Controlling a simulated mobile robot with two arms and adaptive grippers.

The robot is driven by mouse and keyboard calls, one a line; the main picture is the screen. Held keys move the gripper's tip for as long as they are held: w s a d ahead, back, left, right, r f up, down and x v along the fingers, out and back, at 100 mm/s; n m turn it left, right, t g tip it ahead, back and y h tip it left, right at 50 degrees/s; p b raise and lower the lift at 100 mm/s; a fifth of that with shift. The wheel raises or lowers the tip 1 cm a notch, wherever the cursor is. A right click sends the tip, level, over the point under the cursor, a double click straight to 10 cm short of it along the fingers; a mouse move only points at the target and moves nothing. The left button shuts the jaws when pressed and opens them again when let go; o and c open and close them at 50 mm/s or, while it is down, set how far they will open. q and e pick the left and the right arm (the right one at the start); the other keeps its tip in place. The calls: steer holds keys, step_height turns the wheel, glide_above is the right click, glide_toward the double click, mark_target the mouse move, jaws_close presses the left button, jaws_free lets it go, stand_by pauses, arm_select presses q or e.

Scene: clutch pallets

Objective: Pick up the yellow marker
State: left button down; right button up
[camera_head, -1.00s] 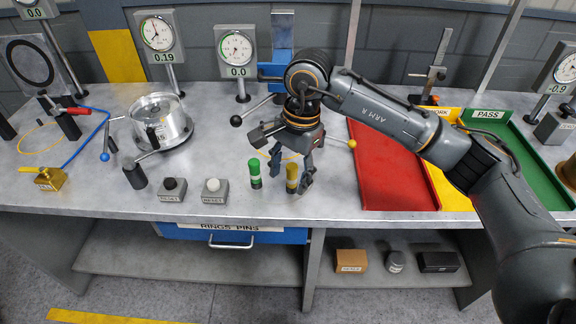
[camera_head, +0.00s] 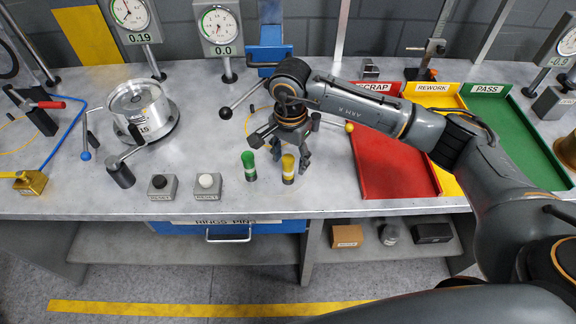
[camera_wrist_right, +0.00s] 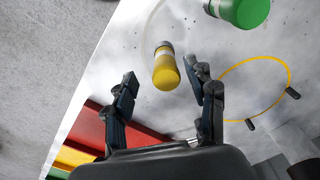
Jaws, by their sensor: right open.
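The yellow marker (camera_head: 288,168) stands upright near the front edge of the bench. It also shows in the right wrist view (camera_wrist_right: 166,68), just beyond and between the fingertips. My right gripper (camera_head: 290,160) is above and just behind the marker, pointing down. In the right wrist view its two fingers (camera_wrist_right: 164,78) are apart, with nothing between them touching the marker that I can see. A green marker (camera_head: 249,166) stands upright just left of the yellow one, and it shows at the top of the right wrist view (camera_wrist_right: 240,8). My left gripper is not in view.
A metal fixture with a handle (camera_head: 141,115) stands farther left. The red scrap tray (camera_head: 385,165), yellow rework tray (camera_head: 447,182) and green pass tray (camera_head: 515,135) lie to the right. The bench is clear between markers and red tray.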

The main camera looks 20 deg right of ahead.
mark_target(288, 169)
steer(key=shift+w+a+f+p, duration=0.1)
steer(key=shift+w+f+p, duration=0.1)
steer(key=shift+f+p, duration=0.7)
step_height(288, 169, down, 2)
steer(key=shift+w+f+p, duration=0.15)
steer(key=shift+f+p, duration=0.05)
steer(key=shift+p, duration=0.2)
steer(key=shift+f, duration=0.4)
steer(key=shift+c, duration=0.4)
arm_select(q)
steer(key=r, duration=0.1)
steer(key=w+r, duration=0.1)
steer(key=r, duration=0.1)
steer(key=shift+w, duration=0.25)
arm_select(e)
jaws_close()
